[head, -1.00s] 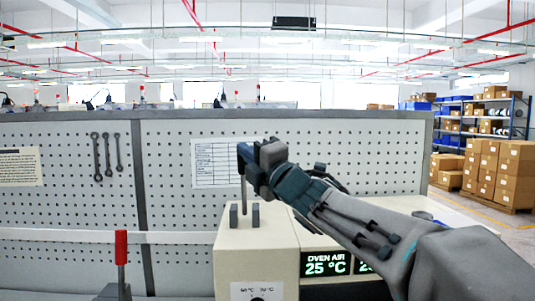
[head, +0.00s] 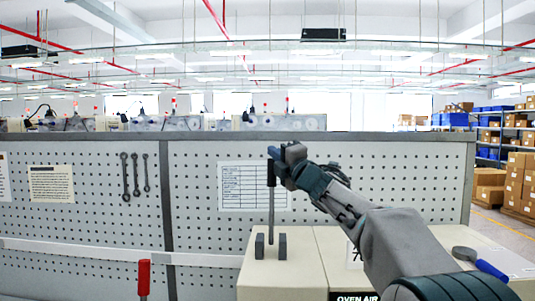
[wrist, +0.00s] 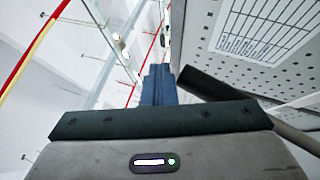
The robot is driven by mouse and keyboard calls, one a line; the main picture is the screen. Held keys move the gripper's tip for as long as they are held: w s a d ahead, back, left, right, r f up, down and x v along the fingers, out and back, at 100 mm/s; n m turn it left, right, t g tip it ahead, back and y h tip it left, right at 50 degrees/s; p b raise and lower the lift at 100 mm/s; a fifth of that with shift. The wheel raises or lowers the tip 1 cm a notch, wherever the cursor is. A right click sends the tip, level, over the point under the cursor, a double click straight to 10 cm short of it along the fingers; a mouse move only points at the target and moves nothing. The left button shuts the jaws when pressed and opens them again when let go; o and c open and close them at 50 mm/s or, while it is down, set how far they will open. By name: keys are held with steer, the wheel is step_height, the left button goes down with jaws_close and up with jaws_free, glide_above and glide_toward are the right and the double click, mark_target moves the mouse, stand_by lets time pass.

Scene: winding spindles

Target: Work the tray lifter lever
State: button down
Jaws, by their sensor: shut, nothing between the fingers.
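A lever stands near upright on a beige machine (head: 245,275), between two dark posts. It has a grey rod (head: 271,215) and a black grip (head: 271,175). My gripper (head: 274,153) is at the top of the black grip, with its fingers shut and empty. In the wrist view, the shut blue fingers (wrist: 158,85) are just left of the black grip (wrist: 215,88), which slants away to the right. I cannot tell whether they touch. A second lever with a red handle (head: 144,277) stands lower left, its base out of frame. No label tells which is the tray lifter lever.
A grey pegboard panel (head: 90,220) stands behind, with several hanging wrenches (head: 125,178) and a printed sheet (head: 240,188). A blue-handled tool (head: 480,262) lies on the machine top at right. The space between the red handle and the beige machine looks clear.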

steer(key=shift+w+f, duration=0.1)
steer(key=shift+w, duration=0.6)
steer(key=shift+d, duration=0.1)
steer(key=s+d+r, duration=0.2)
steer(key=s+r, duration=0.1)
steer(key=s, duration=0.2)
steer(key=s+d+r+b, duration=0.1)
steer(key=s+d+r, duration=0.1)
steer(key=s, duration=0.3)
steer(key=shift+s+d+r, duration=0.25)
steer(key=shift+s+r, duration=0.05)
steer(key=shift+r, duration=0.3)
steer(key=shift+d, duration=0.1)
